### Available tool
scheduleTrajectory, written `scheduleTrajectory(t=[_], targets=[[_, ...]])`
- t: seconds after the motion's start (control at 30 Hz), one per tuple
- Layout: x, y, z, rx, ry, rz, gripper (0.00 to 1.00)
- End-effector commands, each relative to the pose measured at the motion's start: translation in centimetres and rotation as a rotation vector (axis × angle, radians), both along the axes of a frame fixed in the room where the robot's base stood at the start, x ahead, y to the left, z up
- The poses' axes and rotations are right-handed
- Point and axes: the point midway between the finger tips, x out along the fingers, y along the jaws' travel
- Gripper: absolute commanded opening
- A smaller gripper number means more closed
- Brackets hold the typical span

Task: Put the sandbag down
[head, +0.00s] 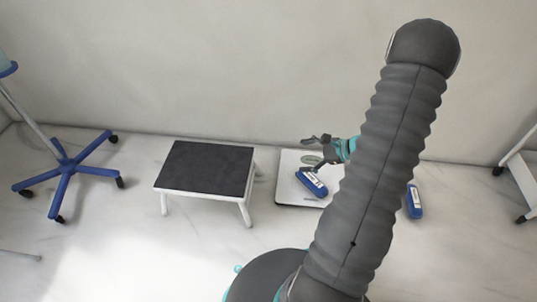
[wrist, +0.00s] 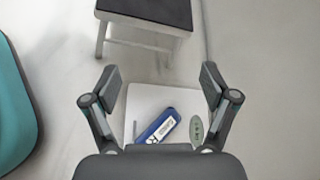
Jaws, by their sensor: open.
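A blue sandbag (head: 312,182) with a white label lies on a white, flat scale-like platform (head: 290,192) on the floor. In the wrist view the sandbag (wrist: 158,127) lies tilted on the platform (wrist: 141,98), its lower end hidden behind my gripper's body. My gripper (head: 307,155) is open, over the platform. In the wrist view my gripper (wrist: 160,82) has its two fingers spread wide with nothing between the tips. The sandbag is apart from both fingertips there. A second blue sandbag (head: 414,201) lies on the floor to the right of my arm.
A step stool (head: 205,168) with a dark top stands just left of the platform. A blue five-legged wheeled stand (head: 66,165) is at the far left. A white frame on castors (head: 520,165) is at the right edge. The wall is close behind. Bare floor lies in front of the stool.

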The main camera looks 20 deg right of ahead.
Motion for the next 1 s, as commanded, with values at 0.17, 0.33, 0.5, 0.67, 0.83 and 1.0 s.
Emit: scheduleTrajectory(t=[0.17, 0.33, 0.5, 0.67, 0.83, 1.0], targets=[[0.0, 5.3, 6.0, -0.171, -0.039, 0.259, 0.85], [-1.3, 9.9, 10.6, -0.338, -0.078, 0.485, 0.85], [-3.5, 13.7, 14.5, -0.516, -0.127, 0.694, 0.85], [-6.0, 16.6, 17.7, -0.694, -0.184, 0.876, 0.85], [-8.8, 18.9, 20.8, -0.895, -0.256, 1.047, 0.85], [-11.7, 20.4, 23.5, -1.105, -0.341, 1.19, 0.85]])
